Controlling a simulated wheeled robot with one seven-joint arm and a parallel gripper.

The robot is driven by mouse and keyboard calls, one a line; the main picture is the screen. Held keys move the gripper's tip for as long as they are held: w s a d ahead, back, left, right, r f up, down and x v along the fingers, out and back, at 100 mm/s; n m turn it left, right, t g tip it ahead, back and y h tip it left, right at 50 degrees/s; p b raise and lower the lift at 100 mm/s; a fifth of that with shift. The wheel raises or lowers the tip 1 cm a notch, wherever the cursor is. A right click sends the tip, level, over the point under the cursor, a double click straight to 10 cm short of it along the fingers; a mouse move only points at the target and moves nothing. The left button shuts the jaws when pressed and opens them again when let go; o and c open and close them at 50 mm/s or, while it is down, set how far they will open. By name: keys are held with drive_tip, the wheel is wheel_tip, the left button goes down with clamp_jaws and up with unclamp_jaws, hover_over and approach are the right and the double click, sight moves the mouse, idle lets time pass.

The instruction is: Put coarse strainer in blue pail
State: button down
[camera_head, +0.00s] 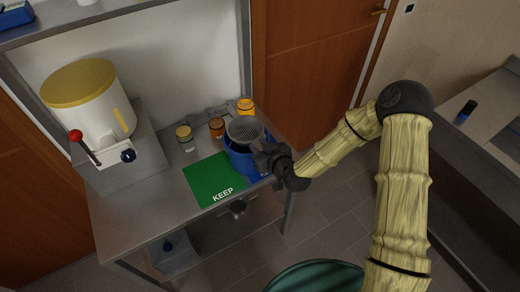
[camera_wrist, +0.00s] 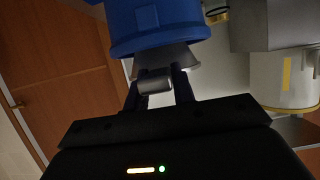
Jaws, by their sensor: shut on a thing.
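The coarse strainer (camera_head: 245,128), a grey mesh bowl, is at the mouth of the blue pail (camera_head: 239,160) on the metal table in the head view. My gripper (camera_head: 263,156) is at the pail's right side, shut on the strainer's short grey handle. In the wrist view, which looks upside down, the fingers of my gripper (camera_wrist: 155,86) close on that handle. The strainer's pale bowl (camera_wrist: 187,60) shows between the fingers and the blue pail (camera_wrist: 155,28). I cannot tell whether the strainer touches the pail's rim.
A green mat marked KEEP (camera_head: 213,180) lies left of the pail. Several small jars, one with an orange lid (camera_head: 245,106), stand behind it. A white drum with a yellow lid (camera_head: 85,100) and a red-knobbed lever (camera_head: 78,138) are at the left.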

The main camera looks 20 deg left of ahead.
drive_tip(key=shift+f, duration=0.95)
drive_tip(key=shift+s+d+f+b, duration=0.1)
drive_tip(key=shift+f+b, duration=0.4)
